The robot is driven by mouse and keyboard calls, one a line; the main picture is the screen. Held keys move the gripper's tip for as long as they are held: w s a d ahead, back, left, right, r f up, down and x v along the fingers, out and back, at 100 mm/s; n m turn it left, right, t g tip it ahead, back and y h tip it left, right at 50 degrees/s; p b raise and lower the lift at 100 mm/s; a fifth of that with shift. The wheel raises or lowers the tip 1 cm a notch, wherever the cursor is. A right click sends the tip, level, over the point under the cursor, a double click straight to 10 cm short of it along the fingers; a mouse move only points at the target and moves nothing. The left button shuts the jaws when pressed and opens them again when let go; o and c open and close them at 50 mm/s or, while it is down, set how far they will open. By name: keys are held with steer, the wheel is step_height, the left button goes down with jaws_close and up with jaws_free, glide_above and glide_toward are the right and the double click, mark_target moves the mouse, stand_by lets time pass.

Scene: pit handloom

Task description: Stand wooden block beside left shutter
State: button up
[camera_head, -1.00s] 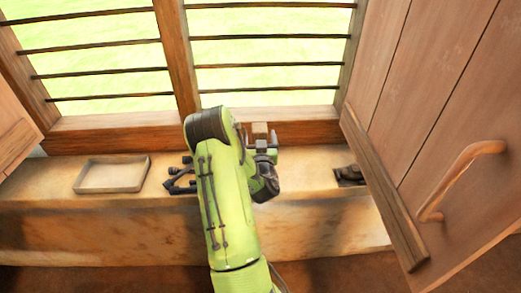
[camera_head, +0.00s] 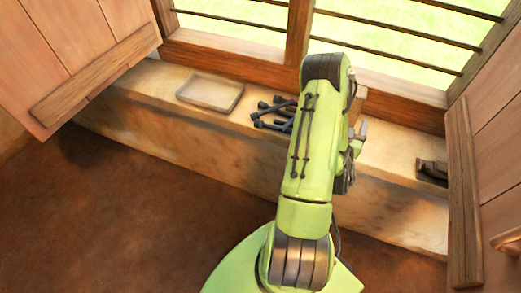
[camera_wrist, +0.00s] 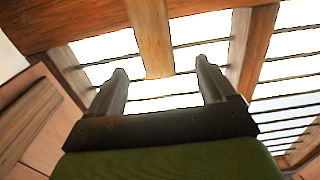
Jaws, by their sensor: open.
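The wooden block (camera_head: 359,100) stands on the sill beside the window frame, right of the window's middle post, partly hidden by my arm. My gripper (camera_head: 361,131) is on the near side of the block in the head view, mostly hidden behind my arm.
A shallow tray (camera_head: 239,99) lies on the sill (camera_head: 180,128) left of my arm. Dark handled pieces (camera_head: 274,113) lie between tray and arm. A dark object (camera_head: 432,170) sits near the right shutter (camera_head: 463,190). The sill is bare left of the tray.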

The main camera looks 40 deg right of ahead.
steer(key=w+a+r+y, duration=0.4)
steer(key=w+r, duration=0.1)
steer(key=w, duration=0.6)
steer(key=w+a+r+n+t+y, duration=0.1)
steer(key=w+a+r+n+y, duration=0.15)
steer(key=a, duration=0.55)
steer(key=w+a+r+n+y, duration=0.2)
steer(key=w+a+r+y, duration=0.15)
steer(key=a, duration=0.45)
steer(key=s+a+r+n+y, duration=0.2)
steer(key=s+a, duration=0.1)
steer(key=a, duration=0.3)
steer(key=s+a+r+n+y, duration=0.2)
steer(key=a, duration=0.4)
steer(key=s+a+n+g+y, duration=0.1)
steer(key=s+a+n, duration=0.1)
steer(key=s, duration=0.3)
steer(key=s+a+r+n+g, duration=0.1)
steer(key=s+a+n+g, duration=0.1)
steer(key=s+a, duration=0.3)
steer(key=shift+s+a+r+y, duration=0.25)
steer(key=shift+s+y, duration=0.15)
steer(key=shift+s, duration=0.4)
